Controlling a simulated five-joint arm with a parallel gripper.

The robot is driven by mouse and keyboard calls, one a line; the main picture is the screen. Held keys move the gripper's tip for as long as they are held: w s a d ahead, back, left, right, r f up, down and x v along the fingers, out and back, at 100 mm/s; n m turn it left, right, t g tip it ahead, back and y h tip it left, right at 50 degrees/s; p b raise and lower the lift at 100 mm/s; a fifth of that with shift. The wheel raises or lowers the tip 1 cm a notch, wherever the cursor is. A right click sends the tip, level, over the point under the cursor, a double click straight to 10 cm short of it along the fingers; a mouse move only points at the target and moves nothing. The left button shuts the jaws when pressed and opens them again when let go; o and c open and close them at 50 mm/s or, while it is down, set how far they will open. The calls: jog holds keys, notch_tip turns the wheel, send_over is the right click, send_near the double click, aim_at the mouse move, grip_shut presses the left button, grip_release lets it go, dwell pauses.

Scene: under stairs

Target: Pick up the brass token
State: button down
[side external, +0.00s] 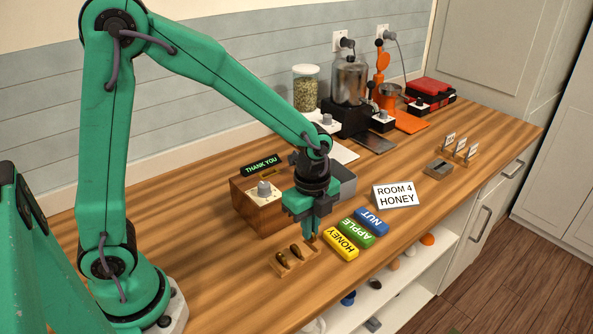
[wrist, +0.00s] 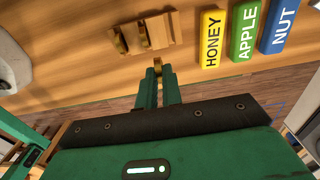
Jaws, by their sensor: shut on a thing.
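A brass token (wrist: 158,63) shows at the tips of my gripper in the wrist view, by the near edge of a small wooden holder (wrist: 155,27). My gripper (side external: 313,238) is shut on this token, at the right end of the holder in the side view. The fingers (wrist: 159,78) show close together in the wrist view. Another brass-coloured piece (wrist: 118,40) sits at the holder's left end. In the side view the holder (side external: 306,261) carries dark rounded pieces (side external: 281,257), and the gripped token is too small to make out.
Yellow HONEY (side external: 341,243), green APPLE (side external: 356,233) and blue NUT (side external: 371,221) blocks lie right of my gripper. A ROOM 4 HONEY sign (side external: 396,195) stands behind them. A wooden box with a dial (side external: 257,211) stands close on the left. The counter's front edge is near.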

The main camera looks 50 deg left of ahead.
jog(key=s+d+r, duration=0.4)
jog(key=s+d, duration=0.1)
jog(key=d, duration=0.1)
jog(key=shift+r, duration=0.4)
jog(key=shift+d, duration=0.15)
jog(key=shift+w, duration=0.1)
jog(key=w+a+r+n, duration=0.1)
jog(key=w+a+n, duration=0.2)
jog(key=a, duration=0.4)
jog(key=w+a+r+n, duration=0.1)
jog(key=w+a+n, duration=0.2)
jog(key=a+n, duration=0.3)
jog(key=w+a+r+n, duration=0.1)
jog(key=w+a+n, duration=0.2)
jog(key=a, duration=0.5)
jog(key=shift+w+r+n, duration=0.15)
jog(key=shift+w+n, duration=0.15)
jog(key=shift+n, duration=0.5)
jog(key=a+r+n, duration=0.1)
jog(key=a+n, duration=0.3)
jog(key=a, duration=0.4)
jog(key=shift+f, duration=0.2)
